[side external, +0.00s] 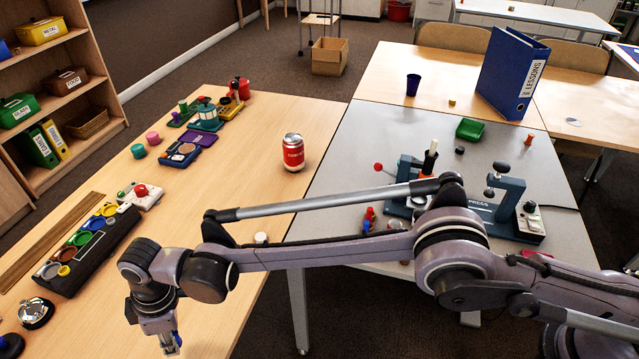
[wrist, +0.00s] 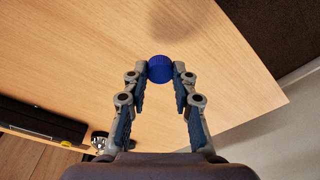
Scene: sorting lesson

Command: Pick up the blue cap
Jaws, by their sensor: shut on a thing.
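The blue cap (wrist: 160,69) is round with a ridged side and sits between the two fingertips of my gripper (wrist: 160,73) in the wrist view. Both fingertips touch it from opposite sides, so the gripper is shut on it. Bare wooden table (wrist: 90,50) shows beyond the cap, with a soft shadow on the wood apart from it. In the side external view my gripper (side external: 171,345) points down over the front of the wooden table, close to the picture's bottom edge. The cap cannot be made out clearly there.
A black sorting tray (side external: 80,262) with coloured bowls lies left of my gripper, with a call bell (side external: 36,312) in front. A white box with a red button (side external: 140,194) and a red can (side external: 293,153) stand further back. Wood around the gripper is clear.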

